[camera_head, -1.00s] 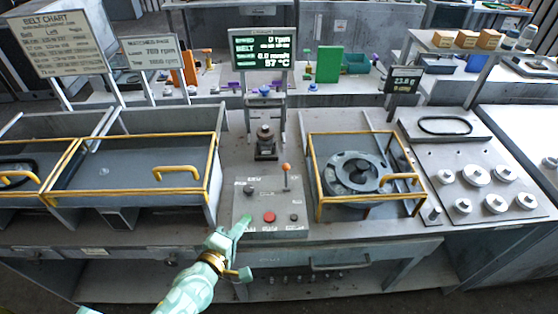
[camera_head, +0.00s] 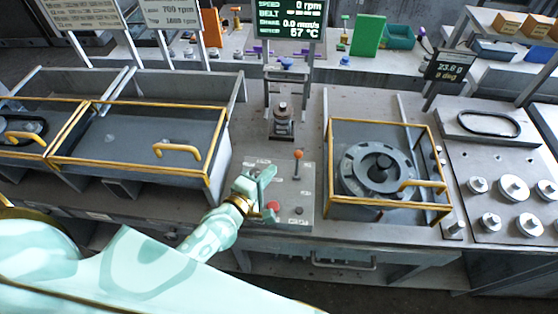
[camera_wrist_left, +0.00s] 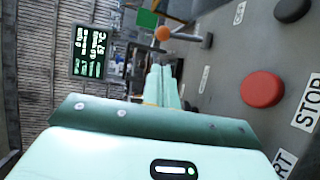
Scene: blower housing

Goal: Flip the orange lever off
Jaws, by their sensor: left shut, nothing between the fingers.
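The orange lever (camera_head: 298,154) is a thin upright stalk with an orange ball on top. It stands at the upper right of the grey control panel (camera_head: 292,184). It also shows in the left wrist view, where the orange ball (camera_wrist_left: 162,33) lies beyond my fingertips. My left gripper (camera_head: 268,174) is shut and empty over the left part of the panel, left of the lever and apart from it. In the left wrist view its closed fingers (camera_wrist_left: 161,72) point toward the lever. My right gripper is not in view.
A red stop button (camera_head: 273,206) and a dark knob (camera_head: 299,211) sit low on the panel. A yellow-framed blower housing (camera_head: 330,170) stands to the right, a yellow-framed cover (camera_head: 206,150) to the left. A display (camera_head: 291,24) stands behind.

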